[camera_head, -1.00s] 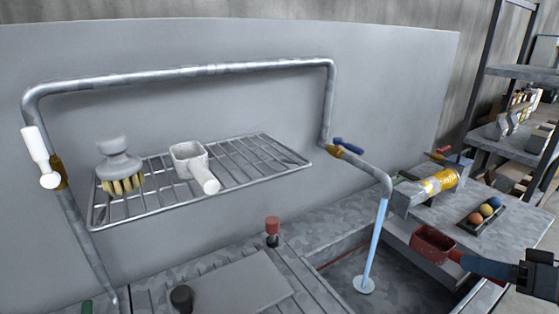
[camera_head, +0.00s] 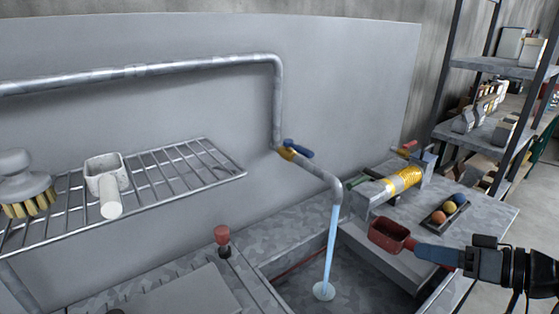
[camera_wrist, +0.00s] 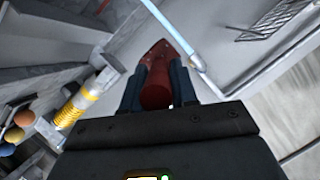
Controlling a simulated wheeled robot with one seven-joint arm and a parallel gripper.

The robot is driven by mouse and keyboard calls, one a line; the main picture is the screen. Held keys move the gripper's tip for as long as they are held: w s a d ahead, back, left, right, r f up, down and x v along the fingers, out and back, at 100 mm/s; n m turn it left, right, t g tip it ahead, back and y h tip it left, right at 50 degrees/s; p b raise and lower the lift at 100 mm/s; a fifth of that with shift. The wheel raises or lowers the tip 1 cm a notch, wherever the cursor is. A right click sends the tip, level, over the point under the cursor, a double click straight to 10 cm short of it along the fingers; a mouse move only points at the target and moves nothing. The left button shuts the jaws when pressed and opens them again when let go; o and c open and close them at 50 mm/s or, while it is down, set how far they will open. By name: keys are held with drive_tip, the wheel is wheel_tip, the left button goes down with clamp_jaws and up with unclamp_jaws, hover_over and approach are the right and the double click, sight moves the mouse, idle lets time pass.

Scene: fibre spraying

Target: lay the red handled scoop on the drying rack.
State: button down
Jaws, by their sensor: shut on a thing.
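The red scoop (camera_head: 389,236) is held by my gripper (camera_head: 437,254) at the right of the head view, over the right side of the sink. In the wrist view the scoop (camera_wrist: 157,78) sits between the two dark fingers, its bowl pointing away from the wrist. The wire drying rack (camera_head: 175,177) is mounted on the grey back panel at the left, well apart from my gripper. A white scoop (camera_head: 105,178) and a brush (camera_head: 24,184) rest on its left part; its right part is bare.
A pipe tap (camera_head: 312,172) with a blue lever and a water stream (camera_head: 331,240) stands between my gripper and the rack. A red-topped peg (camera_head: 222,238) stands on the counter. Coloured balls in a tray (camera_head: 445,212) and a yellow-coiled device (camera_head: 398,182) lie behind the scoop.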

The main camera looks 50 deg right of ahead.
drive_tip(key=w+a+f+n+y, duration=0.1)
drive_tip(key=w+a+f, duration=0.1)
drive_tip(key=w+a, duration=0.7)
drive_tip(key=w+a+f+n+y, duration=0.1)
drive_tip(key=w+a+f+y, duration=0.1)
drive_tip(key=w+a, duration=0.7)
drive_tip(key=w+a+f+n+y, duration=0.1)
drive_tip(key=w+a+f, duration=0.2)
drive_tip(key=w+a, duration=0.7)
drive_tip(key=shift+w+a+f+n, duration=0.1)
drive_tip(key=shift+w+f+n, duration=0.1)
drive_tip(key=shift+w, duration=1.8)
drive_tip(key=shift+w+f+n, duration=0.1)
drive_tip(key=shift+w+n, duration=0.1)
drive_tip(key=shift+w, duration=1.75)
drive_tip(key=shift+s+g, duration=0.1)
drive_tip(key=shift+g, duration=0.2)
